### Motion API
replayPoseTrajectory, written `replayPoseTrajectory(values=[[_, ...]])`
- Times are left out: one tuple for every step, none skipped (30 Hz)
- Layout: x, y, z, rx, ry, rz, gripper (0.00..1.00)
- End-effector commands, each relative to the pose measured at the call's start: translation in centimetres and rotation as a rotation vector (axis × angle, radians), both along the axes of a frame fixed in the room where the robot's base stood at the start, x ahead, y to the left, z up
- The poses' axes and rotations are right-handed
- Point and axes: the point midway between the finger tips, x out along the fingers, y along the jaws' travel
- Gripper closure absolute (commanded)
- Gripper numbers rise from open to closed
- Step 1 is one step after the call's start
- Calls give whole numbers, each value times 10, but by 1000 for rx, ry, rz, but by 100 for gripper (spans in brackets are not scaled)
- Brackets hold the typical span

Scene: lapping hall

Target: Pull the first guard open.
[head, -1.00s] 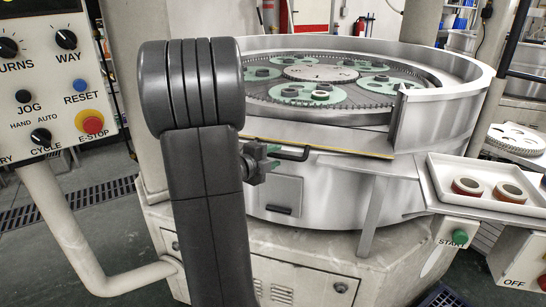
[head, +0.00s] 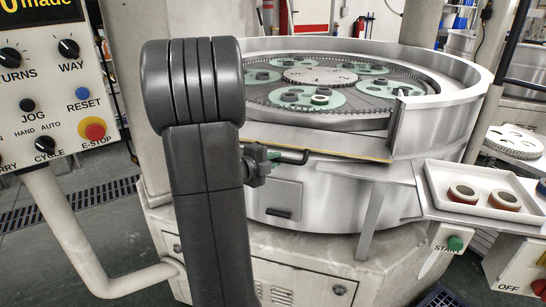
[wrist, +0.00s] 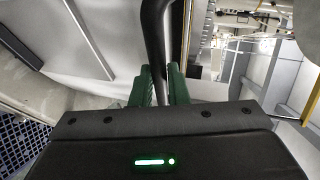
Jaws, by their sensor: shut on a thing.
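The first guard (head: 330,144) is the grey yellow-edged panel at the front of the round lapping machine, as far as I can tell. Its black bar handle (head: 294,158) sticks out below the yellow edge. My gripper (head: 273,156) is at the left end of this handle, partly hidden behind my arm. In the wrist view, the green fingers of my gripper (wrist: 163,84) stand on both sides of the black handle (wrist: 154,40) and are shut on it. The front rim is open above the panel, with the green carriers (head: 320,97) visible inside.
A control panel with a red E-stop (head: 92,129) stands at left, with a thick pale pipe (head: 95,255) below. A white tray (head: 428,185) with two rings and a green START button (head: 455,243) are at right. A metal post (head: 371,220) stands right of my gripper.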

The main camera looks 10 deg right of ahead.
Motion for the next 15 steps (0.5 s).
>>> replayPoseTrajectory(values=[[1,-1,13,3,6,-1,100],[1,0,15,7,13,0,100],[1,0,18,12,19,0,100],[1,0,20,14,24,0,100],[1,0,23,17,29,0,100],[1,0,27,19,33,1,100],[1,0,30,21,35,1,100],[1,-1,33,21,35,1,100],[2,-1,37,21,34,0,100],[2,-1,39,21,34,0,100],[2,-1,40,21,34,0,100],[2,-1,40,21,34,0,100],[2,-1,40,21,34,0,100],[2,-1,40,21,34,0,100],[3,-1,39,21,34,0,100]])
